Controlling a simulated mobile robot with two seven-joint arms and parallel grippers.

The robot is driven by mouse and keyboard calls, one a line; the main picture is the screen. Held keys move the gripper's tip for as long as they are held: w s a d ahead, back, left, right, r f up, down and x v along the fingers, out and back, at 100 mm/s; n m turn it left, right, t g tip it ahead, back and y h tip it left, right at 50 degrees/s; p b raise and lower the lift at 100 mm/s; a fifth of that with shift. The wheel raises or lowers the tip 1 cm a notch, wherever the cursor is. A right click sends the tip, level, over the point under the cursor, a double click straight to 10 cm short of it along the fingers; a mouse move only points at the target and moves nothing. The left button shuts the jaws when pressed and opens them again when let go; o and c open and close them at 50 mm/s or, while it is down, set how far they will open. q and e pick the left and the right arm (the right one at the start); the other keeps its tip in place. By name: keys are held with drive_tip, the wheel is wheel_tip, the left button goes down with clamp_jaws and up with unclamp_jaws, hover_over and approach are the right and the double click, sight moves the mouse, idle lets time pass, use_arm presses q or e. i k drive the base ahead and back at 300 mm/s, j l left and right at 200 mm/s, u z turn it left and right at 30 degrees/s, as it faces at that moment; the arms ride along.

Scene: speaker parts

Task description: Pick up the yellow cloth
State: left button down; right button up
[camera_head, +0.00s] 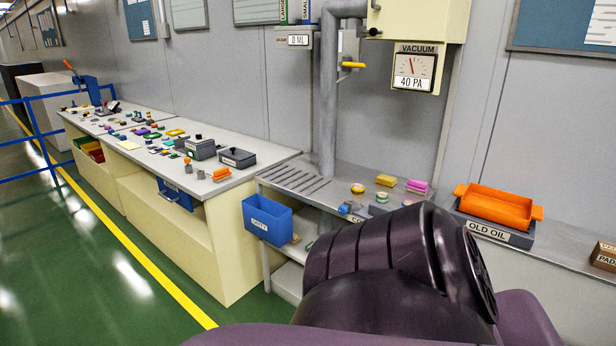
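I cannot tell for sure which thing is the yellow cloth. A small yellow block-like piece (386,180) lies on the grey bench by the wall, left of a pink piece (417,186). On the long left table, a flat pale yellow piece (128,145) and a brighter yellow piece (176,132) lie among small parts. Neither gripper shows. A large dark purple part of my own body fills the lower middle and right and hides part of the bench.
An orange tray (497,207) sits in the "OLD OIL" holder (490,232) at right. A blue bin (267,220) hangs on the bench's left front. A grey pipe (328,100) rises from the bench. Green floor (90,270) at left is open, with blue railing (38,135) beyond.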

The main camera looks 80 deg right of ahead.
sight(385, 180)
drive_tip(key=z, duration=3.1)
drive_tip(key=i+j+z, duration=0.1)
drive_tip(key=z, duration=0.5)
drive_tip(key=i+j+z, duration=0.2)
drive_tip(key=j+z, duration=0.15)
drive_tip(key=j, duration=0.15)
drive_tip(key=i+j+z, duration=0.3)
drive_tip(key=j, duration=0.5)
drive_tip(key=i+j, duration=0.1)
drive_tip(key=j, duration=0.5)
drive_tip(key=i+j+z, duration=0.15)
drive_tip(key=j, duration=0.5)
drive_tip(key=k, duration=0.05)
